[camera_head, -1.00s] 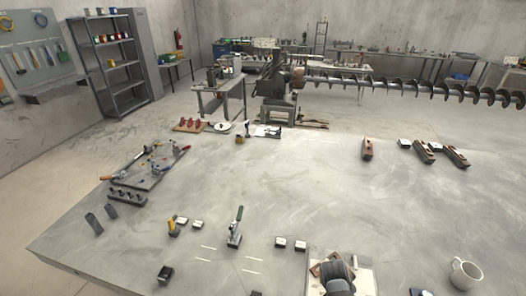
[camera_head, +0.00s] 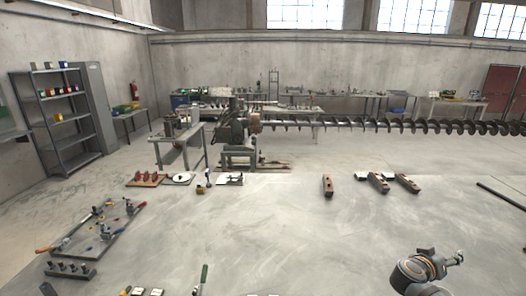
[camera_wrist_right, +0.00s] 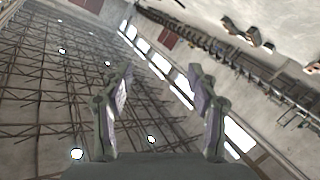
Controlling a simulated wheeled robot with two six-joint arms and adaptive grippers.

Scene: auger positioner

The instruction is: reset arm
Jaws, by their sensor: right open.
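My right gripper (camera_head: 450,260) is at the lower right of the head view, above the grey table (camera_head: 290,235). In the right wrist view its two fingers (camera_wrist_right: 158,85) stand wide apart with nothing between them. That wrist view looks toward the roof trusses and windows, with the room tilted. My left arm and gripper are not in view.
A fixture board with clamps (camera_head: 95,232) lies at the table's left. Several brown blocks (camera_head: 328,186) sit along the far edge. A long auger (camera_head: 400,125) spans the room behind the table. The middle of the table is clear.

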